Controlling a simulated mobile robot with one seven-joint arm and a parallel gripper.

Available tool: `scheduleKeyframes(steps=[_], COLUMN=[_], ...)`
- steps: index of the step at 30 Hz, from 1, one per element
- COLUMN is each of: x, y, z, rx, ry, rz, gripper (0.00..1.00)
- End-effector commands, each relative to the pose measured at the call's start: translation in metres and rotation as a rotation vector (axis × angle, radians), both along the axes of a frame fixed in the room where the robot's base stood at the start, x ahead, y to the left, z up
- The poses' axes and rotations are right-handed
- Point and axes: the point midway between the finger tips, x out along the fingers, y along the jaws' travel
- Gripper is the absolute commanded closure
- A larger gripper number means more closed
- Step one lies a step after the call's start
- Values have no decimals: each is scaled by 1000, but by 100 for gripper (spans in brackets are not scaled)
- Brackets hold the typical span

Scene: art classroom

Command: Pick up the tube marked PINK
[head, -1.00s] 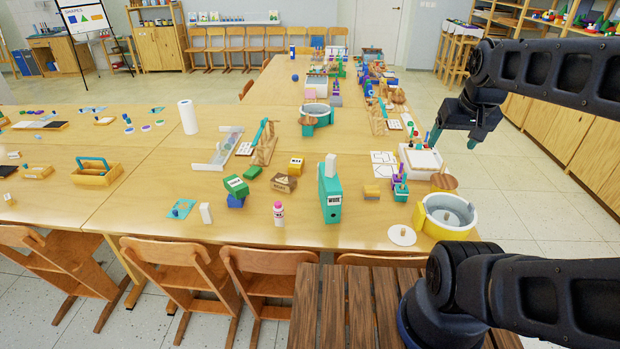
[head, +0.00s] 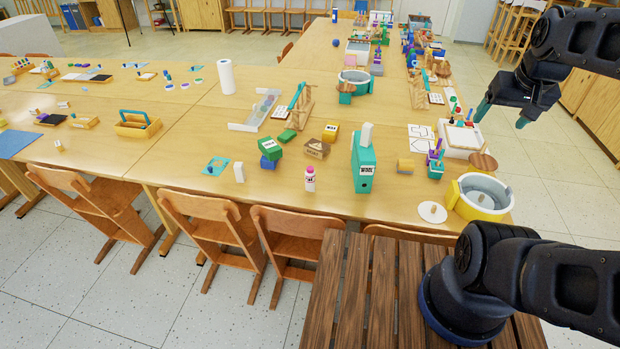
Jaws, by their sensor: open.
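A small white tube with a pink cap (head: 310,179) stands upright near the front edge of the table; its label is too small to read. My gripper (head: 502,116) hangs at the upper right, above the floor beyond the table's right side. Its fingers are apart with nothing between them. It is well away from the tube, to the right of it and higher.
The wooden table (head: 270,192) has clear surface around the tube. A yellow tub (head: 479,198) stands far right. Chairs (head: 290,240) line the front edge.

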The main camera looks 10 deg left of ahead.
Motion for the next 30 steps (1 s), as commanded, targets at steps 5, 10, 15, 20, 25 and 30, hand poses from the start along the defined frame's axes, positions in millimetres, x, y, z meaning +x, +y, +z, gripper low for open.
scheduleKeyframes(steps=[5,10,15,20,25,30], x=[0,0,0,2,23,57], y=[0,0,0,1,13,37], z=[0,0,0,0,-1,-6], rx=[0,0,0,-2,-18,-49], ry=[0,0,0,3,24,60], rz=[0,0,0,8,77,202], gripper=[24,40,40,40,40,40])
